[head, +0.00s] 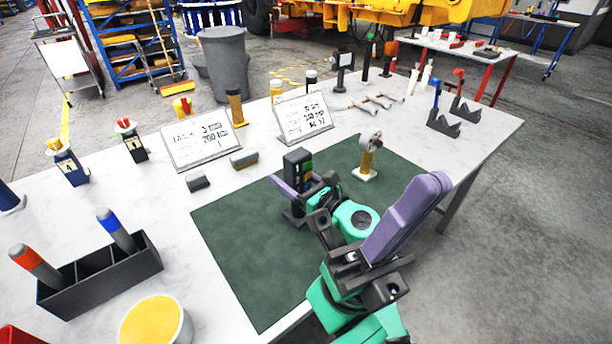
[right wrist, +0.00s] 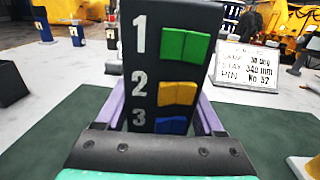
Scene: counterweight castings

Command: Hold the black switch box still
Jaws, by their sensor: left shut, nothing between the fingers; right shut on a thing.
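The black switch box (head: 298,163) stands upright on the dark green mat (head: 240,250). In the right wrist view the box (right wrist: 146,75) fills the middle, with green, yellow and blue switches beside the numbers 1, 2 and 3. My right gripper (head: 302,188) is shut on the box, one purple finger on each side of it; its fingers (right wrist: 160,112) also show in the right wrist view. My left gripper (head: 428,190) is shut and empty, to the right of the box and near the mat's right side. My arm hides part of the mat.
A gauge on a yellow post (head: 367,158) stands on the mat right of the box. A black rack (head: 100,275) and yellow-topped tub (head: 155,322) stand left. The mat's left part is clear.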

